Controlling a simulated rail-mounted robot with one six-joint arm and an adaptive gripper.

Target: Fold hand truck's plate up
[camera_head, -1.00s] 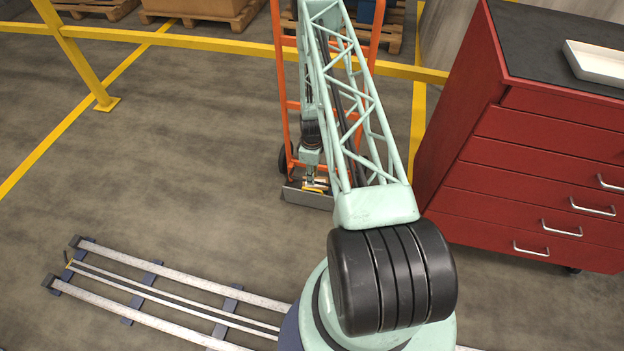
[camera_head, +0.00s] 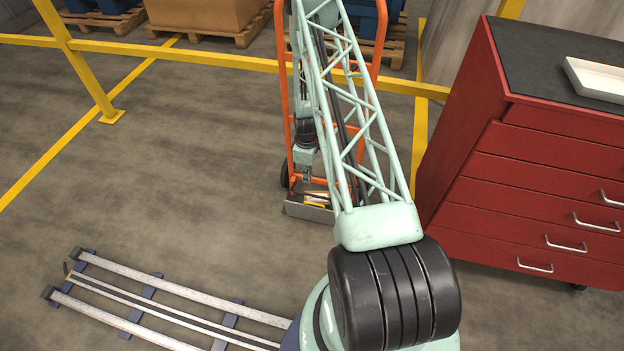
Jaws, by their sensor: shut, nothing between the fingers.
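The orange hand truck (camera_head: 285,95) stands upright beyond my arm, partly hidden behind it. Its grey plate (camera_head: 303,211) shows at the foot of the frame, low near the floor, with its right end hidden by my arm. I cannot tell the plate's exact angle. A small yellow-orange piece (camera_head: 315,198) shows at the plate. My gripper (camera_head: 308,179) is small in view, pointing down just above the plate, in front of the truck's lower frame. It is shut with nothing in it and looks apart from the plate.
A red drawer cabinet (camera_head: 535,190) with a white tray (camera_head: 600,77) stands close on the right. A yellow rail (camera_head: 200,54) runs behind, with loaded pallets (camera_head: 215,35) beyond. Metal floor rails (camera_head: 170,293) lie at lower left.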

